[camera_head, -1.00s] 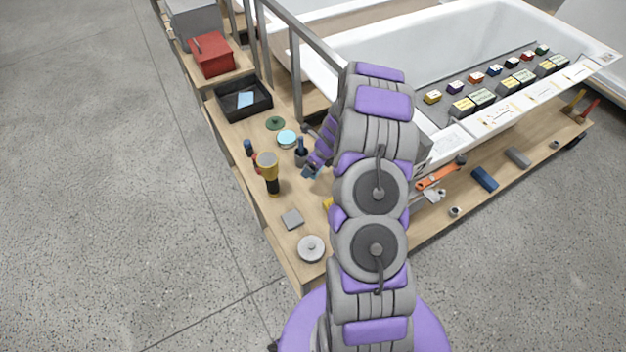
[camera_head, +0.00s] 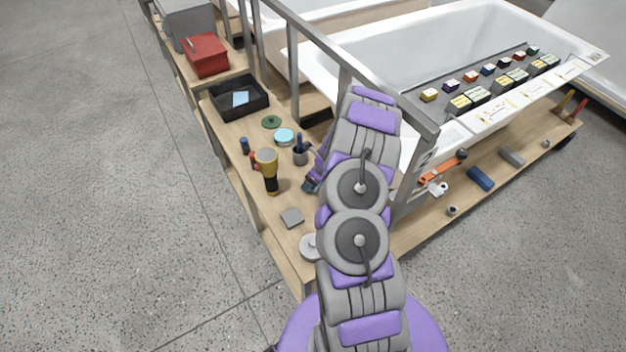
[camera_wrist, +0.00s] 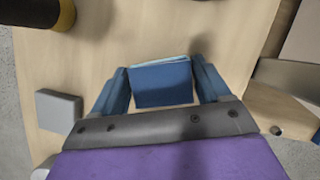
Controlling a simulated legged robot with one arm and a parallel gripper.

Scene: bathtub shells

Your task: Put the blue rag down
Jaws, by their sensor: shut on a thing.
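The blue rag (camera_wrist: 161,84) shows in the wrist view as a folded, dark blue block with a lighter edge. It sits between the two blue fingers of my gripper (camera_wrist: 160,80), which is shut on it. Bare wooden bench top lies around and beyond it; I cannot tell whether the rag touches the wood. In the head view my gripper (camera_head: 311,185) is low over the bench's left part, mostly hidden by my arm. The rag cannot be made out clearly there.
On the wooden bench (camera_head: 240,188) stand a yellow-black flashlight (camera_head: 267,170), a grey square block (camera_head: 292,218), a round grey disc (camera_head: 309,246) and a dark cup (camera_head: 300,156). A black tray (camera_head: 238,112) lies behind. A metal post and white tub (camera_head: 430,50) are at right.

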